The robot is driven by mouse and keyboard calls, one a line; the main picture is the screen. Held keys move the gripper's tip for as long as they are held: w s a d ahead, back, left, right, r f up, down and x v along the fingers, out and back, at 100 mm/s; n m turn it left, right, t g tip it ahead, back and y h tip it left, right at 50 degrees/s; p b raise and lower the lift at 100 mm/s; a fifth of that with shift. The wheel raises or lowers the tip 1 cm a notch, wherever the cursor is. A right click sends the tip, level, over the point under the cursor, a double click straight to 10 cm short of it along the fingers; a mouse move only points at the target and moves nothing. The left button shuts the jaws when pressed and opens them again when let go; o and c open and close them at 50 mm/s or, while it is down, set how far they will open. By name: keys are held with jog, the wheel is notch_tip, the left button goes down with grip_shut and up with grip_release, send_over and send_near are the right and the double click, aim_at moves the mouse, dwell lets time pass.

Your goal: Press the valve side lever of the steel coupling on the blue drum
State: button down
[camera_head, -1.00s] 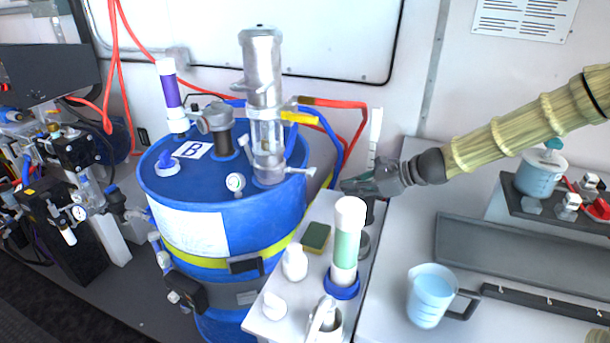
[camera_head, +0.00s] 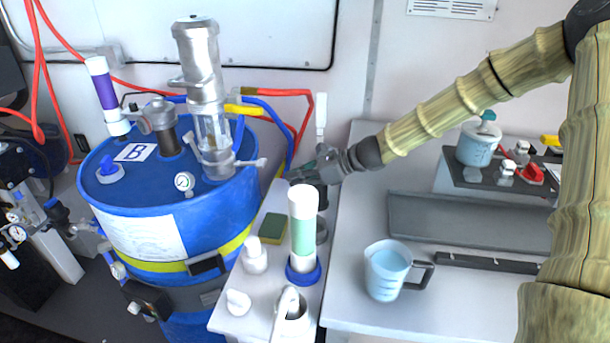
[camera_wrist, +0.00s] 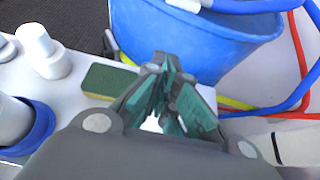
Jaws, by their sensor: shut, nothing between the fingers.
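The blue drum (camera_head: 232,205) stands at left, and its wall also shows at the top of the wrist view (camera_wrist: 190,40). On its lid are a grey metal fitting with a dark neck (camera_head: 160,122) and a tall steel column (camera_head: 200,70) with a clear section. A short side handle (camera_head: 250,163) sticks out right from the column's base. I cannot tell for sure which fitting is the coupling with the valve lever. My gripper (camera_head: 296,174) is shut and empty, right of the drum and apart from the handle. Its green-padded fingers (camera_wrist: 172,85) point towards the drum wall.
A white shelf beside the drum holds a green-and-yellow sponge (camera_head: 272,228), white bottles and a white-green tube (camera_head: 303,235) in a blue ring. Blue and red hoses (camera_head: 285,135) run behind the drum. A measuring jug (camera_head: 388,270) stands on the bench at right.

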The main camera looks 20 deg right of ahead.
aim_at(250, 164)
jog(key=w+a+r+p, duration=0.1)
jog(key=w+a+p, duration=0.1)
jog(key=a, duration=0.3)
jog(key=shift+w, duration=0.75)
jog(key=shift+a+r+p, duration=0.1)
jog(key=shift+r+p, duration=0.2)
jog(key=shift+p, duration=0.5)
